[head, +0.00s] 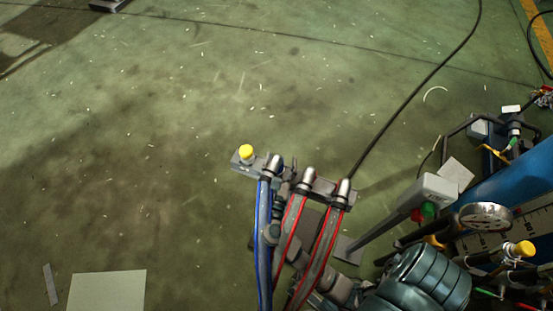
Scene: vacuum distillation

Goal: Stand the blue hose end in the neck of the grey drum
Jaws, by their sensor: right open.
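The blue hose (264,230) rises from the bottom edge to a metal end fitting (272,166) at the grey manifold bar (243,168). Whether that end is attached to the bar or loose is unclear. My right gripper (279,212) is open, among dark parts just right of the blue hose and partly hidden by the hoses. I cannot tell whether it touches the hose. My left gripper is out of view. I cannot make out a grey drum with a neck.
Two red-striped hoses (289,232) (322,250) stand right of the blue one. A yellow knob (246,151) tops the bar. A ribbed grey-green cylinder (428,280), a gauge (486,217) and a button post (437,189) crowd the right. The left floor is mostly clear.

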